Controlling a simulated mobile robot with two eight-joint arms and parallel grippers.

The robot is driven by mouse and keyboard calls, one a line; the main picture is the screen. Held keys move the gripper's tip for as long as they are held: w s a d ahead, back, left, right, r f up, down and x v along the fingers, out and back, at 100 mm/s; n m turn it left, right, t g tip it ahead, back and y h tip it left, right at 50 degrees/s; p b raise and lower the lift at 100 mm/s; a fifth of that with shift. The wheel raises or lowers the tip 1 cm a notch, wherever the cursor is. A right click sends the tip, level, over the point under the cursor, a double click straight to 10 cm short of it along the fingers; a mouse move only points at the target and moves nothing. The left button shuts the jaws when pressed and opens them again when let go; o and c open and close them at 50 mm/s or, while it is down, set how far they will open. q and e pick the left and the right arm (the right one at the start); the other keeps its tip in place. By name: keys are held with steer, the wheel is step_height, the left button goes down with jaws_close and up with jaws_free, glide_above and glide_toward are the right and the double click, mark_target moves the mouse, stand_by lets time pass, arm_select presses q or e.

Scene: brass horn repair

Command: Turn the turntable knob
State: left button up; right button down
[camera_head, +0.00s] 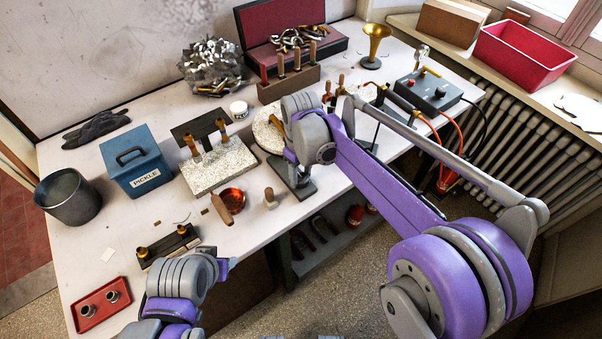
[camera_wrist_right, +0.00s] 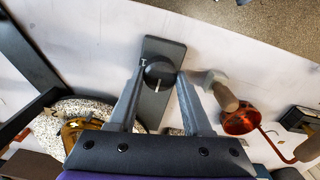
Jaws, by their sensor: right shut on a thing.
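The turntable knob (camera_wrist_right: 159,75) is a round black knob with a white line, on a dark rectangular plate (camera_wrist_right: 166,50) in the right wrist view. My right gripper (camera_wrist_right: 160,80) has one finger on each side of it and is shut on it. In the head view the plate (camera_head: 303,192) shows under my right gripper (camera_head: 297,172), and the knob is hidden. The round speckled turntable (camera_head: 264,132) lies behind the gripper, with a brass part (camera_wrist_right: 75,130) on it. My left arm is at the bottom left; its fingers cannot be made out.
A copper pan (camera_head: 233,201) and a small wooden-handled tool (camera_head: 270,198) stand left of the plate. A speckled block (camera_head: 215,172), a blue pickle box (camera_head: 135,160) and a black control box (camera_head: 428,92) are also on the bench. The bench front edge is close.

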mark_target(301, 176)
stand_by(0.5)
steer(key=shift+c, duration=1.7)
jaws_free()
steer(key=shift+r, duration=0.1)
step_height(301, 176, up, 11)
steer(key=shift+f+p, duration=0.2)
steer(key=shift+p, duration=0.1)
